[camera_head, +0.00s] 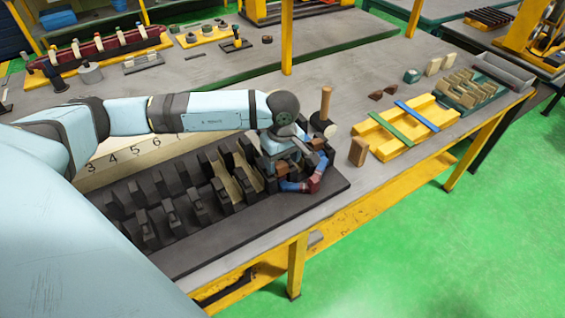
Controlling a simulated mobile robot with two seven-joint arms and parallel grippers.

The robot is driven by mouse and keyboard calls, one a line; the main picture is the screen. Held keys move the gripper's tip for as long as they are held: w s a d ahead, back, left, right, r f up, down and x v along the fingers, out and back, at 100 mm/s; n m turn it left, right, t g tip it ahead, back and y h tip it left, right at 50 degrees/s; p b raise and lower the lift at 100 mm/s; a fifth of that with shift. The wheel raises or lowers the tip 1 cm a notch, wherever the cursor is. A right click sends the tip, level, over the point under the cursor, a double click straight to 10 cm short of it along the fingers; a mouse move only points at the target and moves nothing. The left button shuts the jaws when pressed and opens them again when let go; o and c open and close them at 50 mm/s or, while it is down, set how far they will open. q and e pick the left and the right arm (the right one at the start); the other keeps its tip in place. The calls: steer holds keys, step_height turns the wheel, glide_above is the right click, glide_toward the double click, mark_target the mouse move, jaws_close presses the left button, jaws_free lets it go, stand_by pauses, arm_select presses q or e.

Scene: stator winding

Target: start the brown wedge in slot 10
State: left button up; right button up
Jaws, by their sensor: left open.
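The dark stator block (172,262) lies along the near bench, with a row of slots between dark teeth. A cream strip (112,157) behind it carries slot numbers; 3 to 6 are readable and higher ones are hidden by my arm. My left gripper (313,183) is open, low over the right end of the stator. I cannot see a wedge between the fingers. Two small dark brown pieces (376,95) lie farther back on the bench; I cannot tell whether either is the brown wedge. My right gripper is not in view.
A wooden-handled mallet (326,103) stands just behind the gripper. A brown block (358,151) stands right of it, beside a yellow rack (396,137) with green and blue strips. A green tray (490,91) of tan pieces lies farther right.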

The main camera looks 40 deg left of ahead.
arm_select(q)
step_height(320, 180, up, 11)
steer(key=p, duration=0.4)
steer(key=s+d+r+n+t+h, duration=0.15)
steer(key=s+d+n+h, duration=0.25)
steer(key=d+n+h, duration=0.75)
steer(key=s+d+n+t+h, duration=0.2)
steer(key=s+d+n+h, duration=0.35)
steer(key=d, duration=0.85)
steer(key=w+a+f+n+t+y, duration=0.1)
steer(key=a+f+n+t+y, duration=0.4)
steer(key=n, duration=0.9)
steer(key=a+f+n+t+y, duration=0.35)
steer(key=f+n+t, duration=0.35)
steer(key=n, duration=0.6)
steer(key=s+a+f+n+g+y, duration=0.3)
steer(key=s+f+n+g+y, duration=0.1)
steer(key=s+f+n, duration=0.6)
step_height(320, 180, down, 2)
steer(key=shift+s+a+f+n+g+y+p, duration=0.15)
steer(key=shift+s+a+n+g+y+p, duration=0.2)
steer(key=shift+n+y, duration=0.4)
